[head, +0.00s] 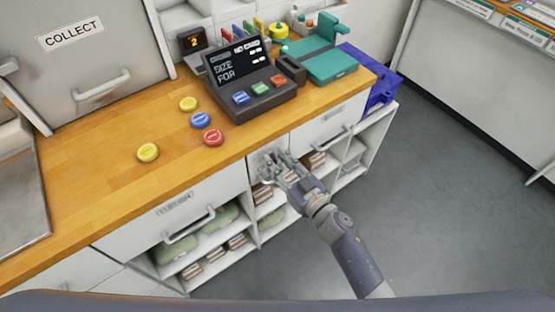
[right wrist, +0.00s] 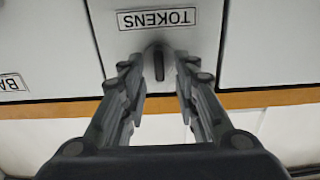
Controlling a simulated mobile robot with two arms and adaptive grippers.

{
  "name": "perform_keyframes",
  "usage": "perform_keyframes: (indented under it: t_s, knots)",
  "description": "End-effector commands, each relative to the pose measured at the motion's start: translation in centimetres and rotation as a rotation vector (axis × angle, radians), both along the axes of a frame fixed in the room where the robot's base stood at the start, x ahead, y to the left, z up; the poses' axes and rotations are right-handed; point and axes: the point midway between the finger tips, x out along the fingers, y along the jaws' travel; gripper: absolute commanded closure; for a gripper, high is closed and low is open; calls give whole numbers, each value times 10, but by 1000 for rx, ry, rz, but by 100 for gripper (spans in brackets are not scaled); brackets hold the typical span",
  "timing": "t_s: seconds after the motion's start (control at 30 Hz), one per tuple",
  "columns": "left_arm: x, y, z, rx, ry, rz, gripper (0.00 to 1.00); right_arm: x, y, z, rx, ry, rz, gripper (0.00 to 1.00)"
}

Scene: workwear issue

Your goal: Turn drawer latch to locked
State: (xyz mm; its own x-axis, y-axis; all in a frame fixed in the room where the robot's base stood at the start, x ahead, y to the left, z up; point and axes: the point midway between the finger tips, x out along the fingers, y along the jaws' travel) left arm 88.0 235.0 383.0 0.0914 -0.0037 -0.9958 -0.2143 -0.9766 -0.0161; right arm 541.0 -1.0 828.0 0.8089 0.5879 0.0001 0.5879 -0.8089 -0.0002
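The drawer latch (right wrist: 159,65) is a small grey knob with a dark upright bar, on a white drawer front (right wrist: 205,40) labelled TOKENS, seen upside down in the right wrist view. My right gripper (right wrist: 157,72) points at this front, fingers apart, one on each side of the latch; I see a gap and cannot tell any contact. In the head view my right gripper (head: 277,168) is at the counter's front, below the wooden edge, and covers the latch. My left gripper is not in view.
The wooden counter (head: 90,190) holds a dark terminal (head: 262,105), several coloured discs and a teal device (head: 330,68). Drawer handles (head: 188,226) stick out to the left and right of my gripper, above open shelves. The grey floor (head: 450,190) at right is clear.

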Motion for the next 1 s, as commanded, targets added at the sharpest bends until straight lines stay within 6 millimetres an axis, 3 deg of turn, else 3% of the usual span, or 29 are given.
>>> perform_keyframes:
  t_s: [0.3, 0.43, 0.47, 1.0]
  knots:
    - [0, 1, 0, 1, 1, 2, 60, 3, 2, 0, 0, 0, 0, 72]
    - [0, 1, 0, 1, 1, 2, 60, 3, 2, 0, 0, 0, 0, 99]
    - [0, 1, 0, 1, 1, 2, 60, 3, 2, 0, 0, 0, 0, 100]
    - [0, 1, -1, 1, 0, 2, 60, 2, 3, -1, -68, -48, 0, 100]
